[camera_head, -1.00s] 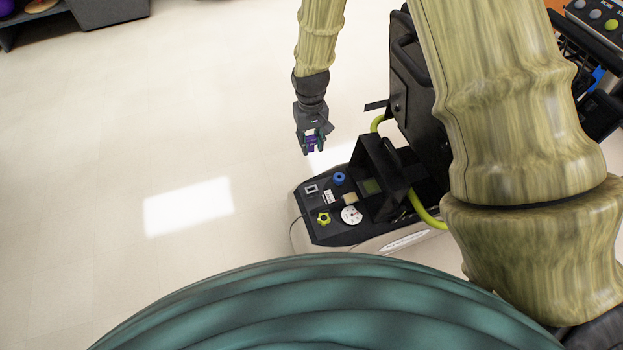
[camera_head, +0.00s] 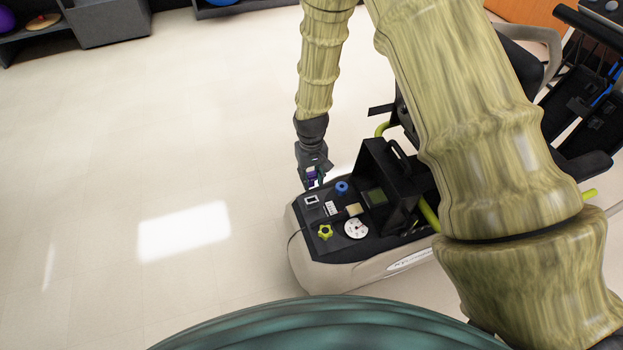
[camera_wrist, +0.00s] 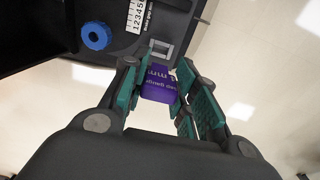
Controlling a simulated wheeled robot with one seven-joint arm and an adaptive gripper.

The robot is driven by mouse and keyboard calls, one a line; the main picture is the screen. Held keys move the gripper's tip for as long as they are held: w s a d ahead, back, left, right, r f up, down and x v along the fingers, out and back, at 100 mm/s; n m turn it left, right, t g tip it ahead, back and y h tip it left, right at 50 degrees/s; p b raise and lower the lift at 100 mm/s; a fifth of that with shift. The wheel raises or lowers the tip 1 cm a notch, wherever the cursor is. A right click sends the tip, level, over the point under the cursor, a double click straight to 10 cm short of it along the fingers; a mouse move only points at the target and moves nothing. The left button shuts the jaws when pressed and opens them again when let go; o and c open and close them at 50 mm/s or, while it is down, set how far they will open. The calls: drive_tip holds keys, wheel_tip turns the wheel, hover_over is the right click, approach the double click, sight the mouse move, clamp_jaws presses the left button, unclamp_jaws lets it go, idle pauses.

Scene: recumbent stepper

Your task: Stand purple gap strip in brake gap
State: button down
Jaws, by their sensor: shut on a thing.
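The purple gap strip (camera_wrist: 158,85) with white lettering is held between the teal pads of my gripper (camera_wrist: 160,98) in the wrist view. In the head view my gripper (camera_head: 312,180) is at the far left edge of the black deck, with a bit of the purple strip (camera_head: 312,175) showing. A small grey rectangular frame (camera_wrist: 160,48), seemingly the brake gap, lies just beyond the strip in the wrist view. It also shows on the deck in the head view (camera_head: 311,201). The strip's far end overlaps the view near the frame; I cannot tell whether they touch.
A blue knob (camera_head: 342,187), a white numbered scale (camera_head: 331,208), a yellow-green knob (camera_head: 325,232) and a white dial (camera_head: 356,229) sit on the deck near the frame. A tall black housing (camera_head: 388,180) rises at the right. The floor left of the machine is clear.

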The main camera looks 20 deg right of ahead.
drive_tip(key=shift+f, duration=0.15)
drive_tip(key=shift+f+b, duration=1.85)
drive_tip(key=shift+b, duration=0.05)
drive_tip(key=shift+f, duration=0.7)
drive_tip(key=c, duration=1.9)
unclamp_jaws()
clamp_jaws()
drive_tip(key=shift+s+f, duration=0.15)
drive_tip(key=shift+f, duration=0.15)
drive_tip(key=shift+p, duration=1.05)
drive_tip(key=shift+f+b, duration=0.3)
drive_tip(key=shift+f, duration=1.25)
